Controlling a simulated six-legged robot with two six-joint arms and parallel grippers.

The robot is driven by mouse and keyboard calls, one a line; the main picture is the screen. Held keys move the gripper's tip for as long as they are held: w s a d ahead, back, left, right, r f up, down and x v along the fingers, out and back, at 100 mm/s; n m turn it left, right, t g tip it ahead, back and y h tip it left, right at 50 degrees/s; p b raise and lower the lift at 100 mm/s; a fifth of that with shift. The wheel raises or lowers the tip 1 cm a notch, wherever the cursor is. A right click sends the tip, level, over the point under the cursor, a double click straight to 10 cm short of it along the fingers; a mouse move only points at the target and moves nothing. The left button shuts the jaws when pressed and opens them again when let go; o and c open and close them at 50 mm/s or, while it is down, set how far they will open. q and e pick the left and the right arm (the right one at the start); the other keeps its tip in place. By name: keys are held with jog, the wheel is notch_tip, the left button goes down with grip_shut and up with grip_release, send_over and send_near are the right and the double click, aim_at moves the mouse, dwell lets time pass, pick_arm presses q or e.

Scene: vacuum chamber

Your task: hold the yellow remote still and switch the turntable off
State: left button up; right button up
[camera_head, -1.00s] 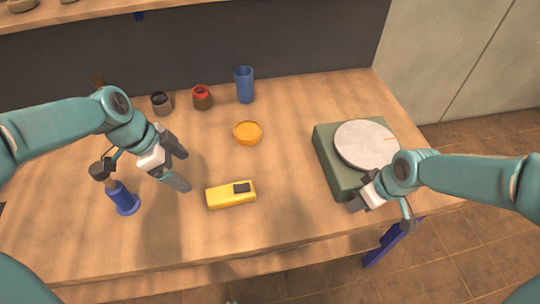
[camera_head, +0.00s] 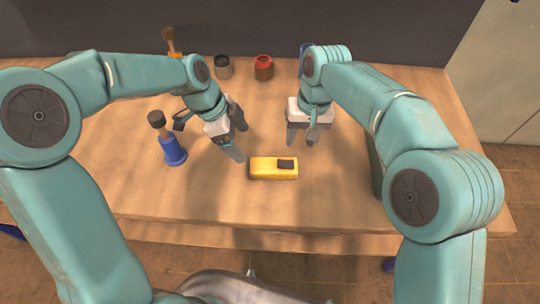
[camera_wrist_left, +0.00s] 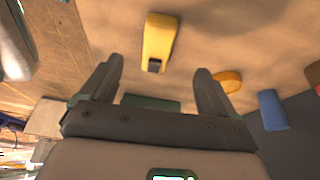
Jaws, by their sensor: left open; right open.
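The yellow remote (camera_head: 263,169) lies on the table with its dark patch at the right end. It also shows in the left wrist view (camera_wrist_left: 158,38), beyond the fingers. My left gripper (camera_head: 239,140) is open and empty, just up and left of the remote, not touching it. My right gripper (camera_head: 301,139) is open and empty, fingers pointing down, above and right of the remote. The turntable is mostly hidden behind my right arm; only a strip of its green base (camera_head: 375,168) shows. A green edge of it shows between the fingers in the left wrist view (camera_wrist_left: 150,103).
A blue holder (camera_head: 174,152) with a dark-topped tool stands left of my left gripper. A grey jar (camera_head: 223,68) and red jar (camera_head: 264,68) stand at the back. An orange dish (camera_wrist_left: 228,81) and blue cup (camera_wrist_left: 272,110) show in the wrist view. The table's front is clear.

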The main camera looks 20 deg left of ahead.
aim_at(260, 165)
pick_arm(q)
jog(key=x, duration=1.3)
jog(key=shift+a, duration=0.1)
jog(key=c, duration=1.2)
pick_arm(e)
jog(key=c, duration=0.4)
jog(key=shift+w+m, duration=0.2)
jog(key=shift+m, duration=0.1)
grip_shut()
pick_arm(q)
jog(key=shift+s+r, duration=0.1)
pick_arm(e)
jog(key=s+a+r+t, duration=0.1)
jog(key=s+r+t, duration=0.2)
jog(key=s+r, duration=0.2)
jog(key=shift+a+r, duration=0.2)
